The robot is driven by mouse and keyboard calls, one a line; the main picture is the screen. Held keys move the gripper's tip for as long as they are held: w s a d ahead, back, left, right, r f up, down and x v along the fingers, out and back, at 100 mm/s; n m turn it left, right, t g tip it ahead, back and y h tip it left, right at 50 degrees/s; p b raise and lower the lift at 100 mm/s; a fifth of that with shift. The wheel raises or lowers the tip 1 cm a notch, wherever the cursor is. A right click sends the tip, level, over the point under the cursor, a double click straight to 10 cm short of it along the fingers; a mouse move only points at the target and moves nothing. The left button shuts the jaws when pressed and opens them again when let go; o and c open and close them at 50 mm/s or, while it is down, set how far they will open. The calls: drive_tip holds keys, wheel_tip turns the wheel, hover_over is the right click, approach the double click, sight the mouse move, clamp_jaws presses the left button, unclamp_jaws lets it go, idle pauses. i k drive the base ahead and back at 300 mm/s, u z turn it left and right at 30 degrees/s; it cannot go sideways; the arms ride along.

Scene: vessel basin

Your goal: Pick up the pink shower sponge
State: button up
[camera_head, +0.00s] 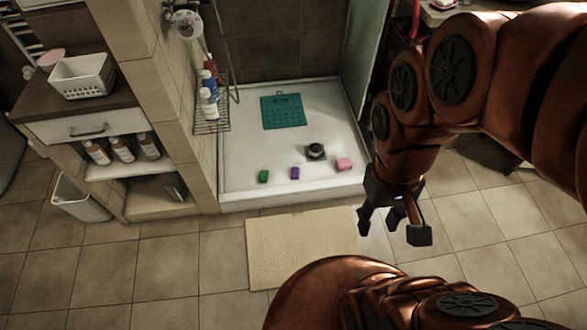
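My gripper (393,230) hangs pointing down to the right of and nearer than the sponge, over the tiled floor outside the tray. The gripper and the sponge are apart. The sponge is not covered by my arm.
A beige rug (300,243) lies in front. A glass panel (366,50) borders the tray's right side. A wire rack (211,115) holds bottles.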

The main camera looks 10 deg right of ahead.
sight(344, 164)
drive_tip(key=z, duration=1.95)
drive_tip(key=i, duration=2.4)
drive_tip(key=u, duration=3.9)
